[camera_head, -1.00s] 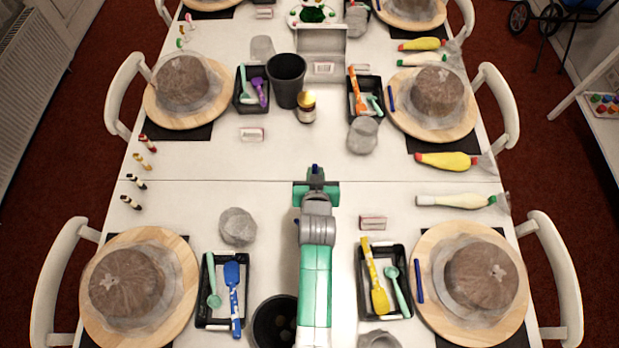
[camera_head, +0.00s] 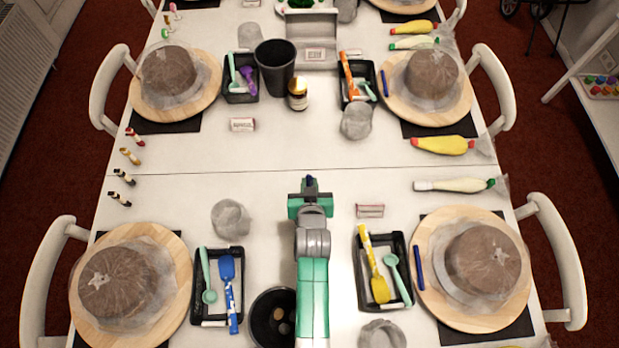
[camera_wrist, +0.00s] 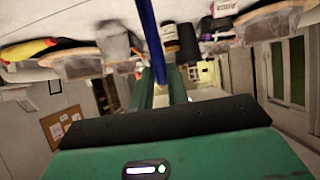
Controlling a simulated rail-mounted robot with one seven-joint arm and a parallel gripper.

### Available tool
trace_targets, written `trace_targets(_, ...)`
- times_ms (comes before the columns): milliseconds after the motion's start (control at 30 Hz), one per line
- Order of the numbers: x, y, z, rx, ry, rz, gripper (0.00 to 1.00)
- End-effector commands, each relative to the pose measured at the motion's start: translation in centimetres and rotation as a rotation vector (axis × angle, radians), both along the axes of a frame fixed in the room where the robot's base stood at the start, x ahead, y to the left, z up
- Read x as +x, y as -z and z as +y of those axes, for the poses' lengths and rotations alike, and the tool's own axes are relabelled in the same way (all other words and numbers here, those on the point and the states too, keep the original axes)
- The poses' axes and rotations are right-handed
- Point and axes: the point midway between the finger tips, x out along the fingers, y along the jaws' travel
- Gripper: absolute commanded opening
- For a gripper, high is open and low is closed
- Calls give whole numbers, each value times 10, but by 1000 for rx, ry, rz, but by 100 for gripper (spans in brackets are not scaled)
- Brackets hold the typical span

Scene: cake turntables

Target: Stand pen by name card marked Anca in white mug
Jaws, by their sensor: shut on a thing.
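My gripper (camera_head: 309,190) is over the middle of the table, just on the near side of the seam. It is shut on a blue pen (camera_wrist: 147,38), which stands up from between the fingers in the wrist view. In the head view only the pen's dark blue end (camera_head: 309,180) shows. Small cards lie on the table, one at mid left (camera_head: 242,124) and one right of my gripper (camera_head: 370,211). Their names are too small to read, so I cannot tell which is Anca's. I cannot make out a white mug.
A tall black cup (camera_head: 275,68) and a brown bottle (camera_head: 298,95) stand beyond my gripper. A black bin (camera_head: 258,325) is beside my arm. Black trays with tools (camera_head: 404,296) and cakes on wooden turntables (camera_head: 424,303) line both sides.

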Motion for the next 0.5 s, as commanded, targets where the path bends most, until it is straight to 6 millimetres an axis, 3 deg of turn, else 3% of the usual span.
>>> trace_targets(500, -19, 36, -1, 1, 0, -1, 0)
